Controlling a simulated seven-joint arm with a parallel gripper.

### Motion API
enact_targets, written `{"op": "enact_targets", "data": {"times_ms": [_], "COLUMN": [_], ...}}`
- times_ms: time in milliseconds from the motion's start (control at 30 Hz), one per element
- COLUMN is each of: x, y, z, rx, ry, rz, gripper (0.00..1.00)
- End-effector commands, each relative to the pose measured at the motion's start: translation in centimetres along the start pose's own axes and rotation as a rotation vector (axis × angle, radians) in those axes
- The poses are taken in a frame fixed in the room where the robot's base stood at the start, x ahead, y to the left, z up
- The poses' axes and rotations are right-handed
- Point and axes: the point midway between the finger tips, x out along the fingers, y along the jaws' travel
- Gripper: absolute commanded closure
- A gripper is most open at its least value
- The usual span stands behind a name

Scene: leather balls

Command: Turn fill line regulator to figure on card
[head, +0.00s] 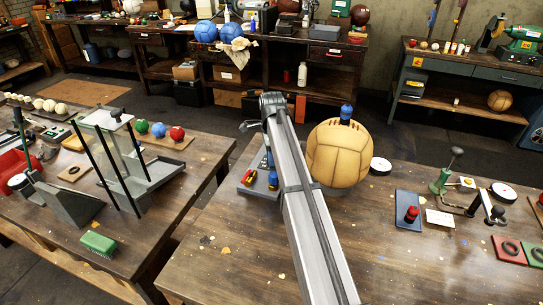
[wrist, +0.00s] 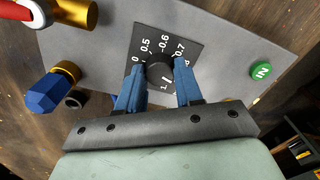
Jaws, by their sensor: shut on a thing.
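The fill line regulator (wrist: 160,76) is a round black knob on a dark square dial plate (wrist: 163,44), seen in the wrist view. White figures ring it, with 0.5, 0.6 and 0.7 readable and others partly covered. My gripper (wrist: 158,69) has its two blue fingers on either side of the knob, shut on it. I cannot clearly tell where the knob's pointer stands. In the head view the grey panel (head: 250,185) is partly hidden behind my arm, which also hides the knob. A small white card (head: 440,218) lies on the right bench; its figure is too small to read.
A tan leather ball (head: 350,155) stands right beside my arm. The front of the bench is clear.

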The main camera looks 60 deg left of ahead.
Motion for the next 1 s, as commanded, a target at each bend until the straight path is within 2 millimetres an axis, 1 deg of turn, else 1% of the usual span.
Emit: {"op": "enact_targets", "data": {"times_ms": [300, 667, 700, 933, 967, 1000], "x": [0.02, 0.02, 0.02, 0.01, 0.01, 0.01], "y": [0.06, 0.05, 0.05, 0.02, 0.02, 0.02], "z": [0.08, 0.10, 0.10, 0.06, 0.06, 0.05], "rx": [0.063, 0.065, 0.065, 0.065, 0.065, 0.065], "ry": [-0.001, -0.002, -0.002, -0.001, -0.001, -0.001], "rz": [0.001, 0.001, 0.001, 0.001, 0.001, 0.000], "gripper": [0.95, 0.95, 0.64, 0.42, 0.39, 0.39]}}
